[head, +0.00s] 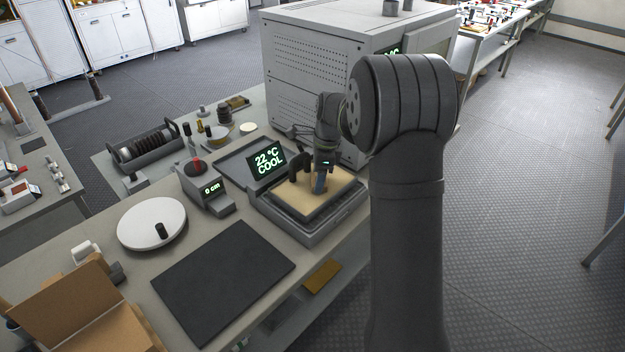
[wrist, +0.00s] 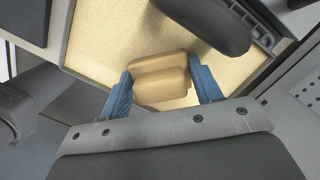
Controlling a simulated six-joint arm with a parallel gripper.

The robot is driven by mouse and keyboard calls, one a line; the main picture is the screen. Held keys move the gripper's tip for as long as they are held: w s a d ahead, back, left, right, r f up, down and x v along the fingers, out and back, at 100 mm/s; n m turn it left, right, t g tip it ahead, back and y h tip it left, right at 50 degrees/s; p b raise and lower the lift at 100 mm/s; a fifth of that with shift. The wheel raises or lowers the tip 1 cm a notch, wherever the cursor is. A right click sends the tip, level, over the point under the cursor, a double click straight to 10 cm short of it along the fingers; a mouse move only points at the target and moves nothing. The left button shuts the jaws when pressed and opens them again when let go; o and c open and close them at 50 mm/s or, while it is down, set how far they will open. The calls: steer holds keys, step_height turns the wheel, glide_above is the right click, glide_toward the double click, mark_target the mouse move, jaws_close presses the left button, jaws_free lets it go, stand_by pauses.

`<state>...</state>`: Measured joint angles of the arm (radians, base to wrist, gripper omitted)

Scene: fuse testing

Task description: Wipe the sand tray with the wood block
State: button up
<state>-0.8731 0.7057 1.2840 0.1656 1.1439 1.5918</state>
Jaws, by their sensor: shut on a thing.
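The sand tray (head: 283,215) is a grey frame filled with pale tan sand, standing on the bench beside the display. Its sand (wrist: 95,40) fills much of the upper wrist view. My gripper (head: 319,184) is over the sand, pointing down. In the wrist view my gripper (wrist: 163,90) has blue fingers on either side of a light brown wood block (wrist: 160,78) and is shut on it. The block is at the sand; I cannot tell whether it touches the surface. In the head view the block is mostly hidden by the gripper.
A display (head: 267,160) reading "22 °C COOL" stands behind the tray. A small "0 cm" device (head: 208,187) and a white disc (head: 152,222) are to the left. A black mat (head: 222,280) lies in front. A large grey cabinet (head: 310,60) stands close behind.

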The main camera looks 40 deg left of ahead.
mark_target(304, 194)
steer(key=s, duration=0.5)
step_height(304, 194, up, 8)
steer(key=shift+r, duration=0.15)
stand_by(0.5)
steer(key=w+d+f+n, duration=0.2)
steer(key=w+d+f, duration=0.6)
steer(key=d, duration=0.4)
steer(key=w+d+f+n, duration=0.2)
steer(key=w+d+f, duration=0.3)
steer(key=w+d, duration=0.5)
steer(key=d+f+n, duration=0.1)
steer(key=d+f, duration=0.3)
steer(key=d, duration=0.4)
steer(key=d+f+n, duration=0.2)
steer(key=d+f, duration=0.1)
steer(key=d, duration=0.6)
steer(key=d+f+n+h, duration=0.1)
steer(key=d+f, duration=0.3)
steer(key=d, duration=0.5)
steer(key=shift+s+d+f+n+g, duration=0.25)
steer(key=shift+s+f+n+g, duration=0.1)
steer(key=shift+s+n, duration=0.15)
